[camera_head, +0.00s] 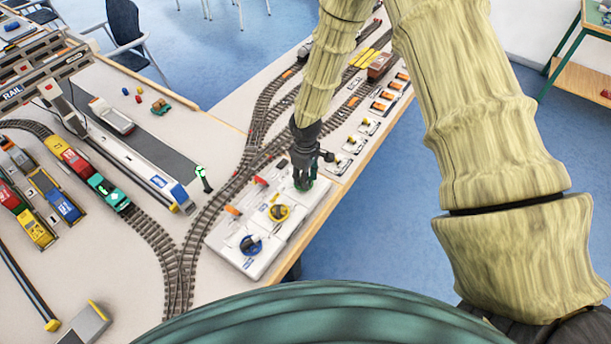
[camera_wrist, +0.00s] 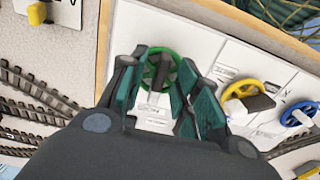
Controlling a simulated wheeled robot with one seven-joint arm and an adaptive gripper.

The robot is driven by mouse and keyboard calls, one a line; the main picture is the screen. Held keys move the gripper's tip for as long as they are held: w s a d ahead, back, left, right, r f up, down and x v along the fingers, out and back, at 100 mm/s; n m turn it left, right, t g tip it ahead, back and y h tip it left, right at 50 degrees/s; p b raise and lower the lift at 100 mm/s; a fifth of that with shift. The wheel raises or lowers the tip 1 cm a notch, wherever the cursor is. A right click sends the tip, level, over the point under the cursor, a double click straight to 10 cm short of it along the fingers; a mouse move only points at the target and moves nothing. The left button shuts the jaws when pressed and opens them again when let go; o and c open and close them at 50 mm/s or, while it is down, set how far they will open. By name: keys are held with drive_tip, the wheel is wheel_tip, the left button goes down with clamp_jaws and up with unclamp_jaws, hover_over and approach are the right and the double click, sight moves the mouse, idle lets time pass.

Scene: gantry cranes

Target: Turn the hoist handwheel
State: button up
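A white control panel (camera_head: 283,232) near the table edge carries a green handwheel (camera_wrist: 160,72), a yellow handwheel (camera_head: 279,212) and a blue handwheel (camera_head: 251,245). The yellow one (camera_wrist: 248,98) and the blue one (camera_wrist: 300,113) also show at the right of the wrist view. I cannot read which is labelled hoist. My gripper (camera_head: 305,180) is down at the green wheel and hides most of it in the head view. In the wrist view its fingers (camera_wrist: 160,80) stand apart, one on each side of the green wheel. I cannot tell whether they touch its rim.
Orange and red levers (camera_head: 233,211) stand on the panel's left part. Toy rail track (camera_head: 205,225) curves past its left side. A row of small switch plates (camera_head: 353,144) runs behind the panel along the table edge. Blue floor (camera_head: 370,235) lies to the right.

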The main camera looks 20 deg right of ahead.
drive_tip(key=shift+c, duration=0.2)
clamp_jaws()
drive_tip(key=m+b, duration=0.2)
drive_tip(key=m, duration=0.2)
drive_tip(key=shift+a+m, duration=0.1)
drive_tip(key=shift+m, duration=0.2)
drive_tip(key=shift+s+a+m+b, duration=0.15)
drive_tip(key=shift+m+b, duration=0.8)
drive_tip(key=shift+m, duration=1.55)
drive_tip(key=shift+o, duration=0.2)
unclamp_jaws()
